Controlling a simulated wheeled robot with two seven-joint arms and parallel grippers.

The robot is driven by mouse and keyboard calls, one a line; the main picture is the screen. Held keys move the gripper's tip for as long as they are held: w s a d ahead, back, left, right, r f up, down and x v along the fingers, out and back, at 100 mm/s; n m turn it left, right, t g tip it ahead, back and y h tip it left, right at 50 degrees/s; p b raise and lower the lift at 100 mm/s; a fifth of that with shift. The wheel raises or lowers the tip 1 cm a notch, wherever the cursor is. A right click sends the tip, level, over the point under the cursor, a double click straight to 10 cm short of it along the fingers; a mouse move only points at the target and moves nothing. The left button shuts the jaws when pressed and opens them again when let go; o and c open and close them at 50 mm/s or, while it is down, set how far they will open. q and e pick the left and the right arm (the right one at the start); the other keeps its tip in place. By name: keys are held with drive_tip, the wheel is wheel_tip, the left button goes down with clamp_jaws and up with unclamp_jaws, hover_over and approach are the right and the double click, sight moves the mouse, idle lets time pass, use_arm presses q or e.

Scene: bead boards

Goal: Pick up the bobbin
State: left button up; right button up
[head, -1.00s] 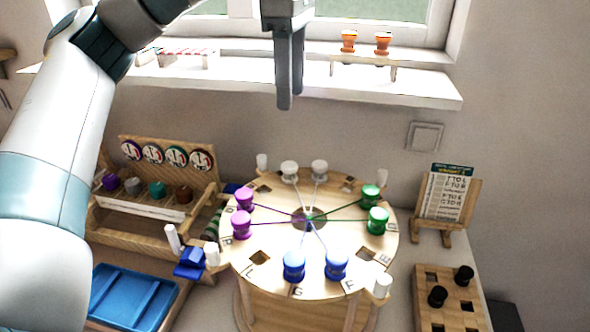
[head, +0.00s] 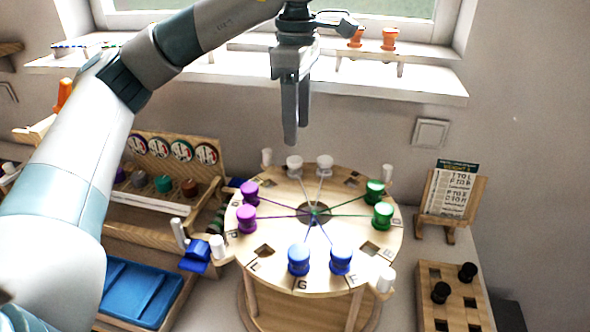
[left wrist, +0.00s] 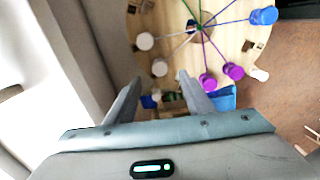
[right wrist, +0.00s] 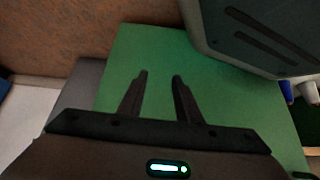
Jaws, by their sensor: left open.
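A round wooden board (head: 265,235) carries bobbins in pairs with threads running to its middle hole. Two white bobbins (head: 294,166) stand at the far edge, two purple bobbins (head: 247,217) at the left, two green bobbins (head: 383,215) at the right and two blue bobbins (head: 299,260) at the front. My left gripper (head: 297,134) is open and empty, pointing down above the far edge near the white bobbins. The left wrist view shows a white bobbin (left wrist: 160,67) just beyond the fingertips. My right gripper (right wrist: 158,77) is open and empty over a green surface, outside the head view.
A wooden rack (head: 205,185) with round labels and a blue tray (head: 135,290) are at the left. A card stand (head: 450,200) and a peg block (head: 455,298) with two black pegs are at the right. White posts (head: 387,280) stand around the board's rim.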

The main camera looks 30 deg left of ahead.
sight(295, 159)
use_arm(q)
wheel_tip(295, 159, down, 4)
drive_tip(key=shift+p, duration=0.4)
drive_tip(key=shift+f, duration=0.1)
drive_tip(key=shift+a+f, duration=0.1)
drive_tip(key=shift+f, duration=0.25)
wheel_tip(295, 159, down, 4)
drive_tip(key=shift+a+r+p, duration=0.15)
drive_tip(key=shift+r+p, duration=0.05)
drive_tip(key=shift+p, duration=0.9)
drive_tip(key=shift+f, duration=0.5)
use_arm(e)
drive_tip(key=s+d+f+g, duration=0.1)
drive_tip(key=s+d, duration=0.1)
drive_tip(key=s, duration=0.4)
drive_tip(key=s+d+f+g+h, duration=0.1)
drive_tip(key=s+d+f+g, duration=0.1)
drive_tip(key=s, duration=0.3)
drive_tip(key=shift+s+d+f, duration=0.3)
drive_tip(key=shift+s+d, duration=0.05)
use_arm(q)
drive_tip(key=c, duration=1.1)
use_arm(e)
drive_tip(key=shift+w, duration=0.1)
